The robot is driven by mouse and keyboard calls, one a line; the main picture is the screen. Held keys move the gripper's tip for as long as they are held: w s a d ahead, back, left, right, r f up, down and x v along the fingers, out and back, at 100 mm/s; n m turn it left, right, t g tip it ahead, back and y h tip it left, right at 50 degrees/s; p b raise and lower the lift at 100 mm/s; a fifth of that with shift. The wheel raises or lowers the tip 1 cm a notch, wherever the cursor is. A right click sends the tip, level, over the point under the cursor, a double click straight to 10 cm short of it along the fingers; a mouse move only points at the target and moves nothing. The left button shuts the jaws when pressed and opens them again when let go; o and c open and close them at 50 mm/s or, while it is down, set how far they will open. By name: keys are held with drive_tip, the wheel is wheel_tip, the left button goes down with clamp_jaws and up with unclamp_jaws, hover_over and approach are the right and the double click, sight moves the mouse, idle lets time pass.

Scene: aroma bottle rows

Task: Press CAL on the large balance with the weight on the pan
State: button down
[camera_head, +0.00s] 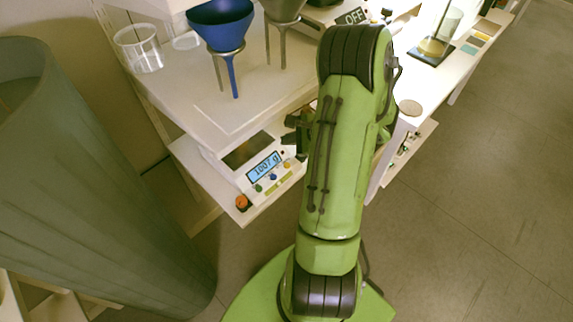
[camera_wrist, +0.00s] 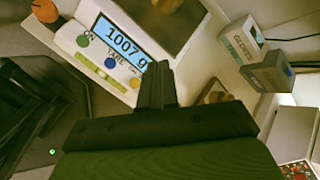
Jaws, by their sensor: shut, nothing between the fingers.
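The large balance (camera_head: 268,172) sits on the lower shelf in the head view, its lit display reading 1007 g. In the wrist view its display (camera_wrist: 122,43) also reads 1007 g. Below it are a green button (camera_wrist: 82,40), a blue button (camera_wrist: 110,62) marked TARE, and a yellow button (camera_wrist: 135,83) whose label is hidden. The pan (camera_wrist: 165,15) shows partly, with a dark object at the view's top edge. My gripper (camera_wrist: 158,68) is shut and empty, its tips beside the yellow button and display corner; contact cannot be told. In the head view my arm hides most of the gripper.
An orange knob (camera_head: 242,202) is at the shelf's front corner. A blue funnel (camera_head: 221,25) and a glass beaker (camera_head: 139,48) are on the upper surface. A large grey-green bin (camera_head: 90,190) stands at the left.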

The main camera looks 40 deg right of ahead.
sight(289, 167)
wheel_tip(289, 167, down, 8)
drive_tip(key=b, duration=0.6)
drive_tip(key=shift+f+b, duration=0.15)
drive_tip(key=shift+b, duration=0.15)
idle(1.3)
drive_tip(key=shift+f+b, duration=0.3)
drive_tip(key=shift+f, duration=0.1)
drive_tip(key=shift+f+b, duration=0.3)
drive_tip(key=shift+f, duration=0.1)
idle(0.4)
drive_tip(key=shift+r, duration=0.15)
drive_tip(key=shift+r+p, duration=0.7)
drive_tip(key=shift+p, duration=0.05)
drive_tip(key=shift+r, duration=0.1)
wheel_tip(289, 167, up, 5)
drive_tip(key=p, duration=0.4)
drive_tip(key=shift+p, duration=0.3)
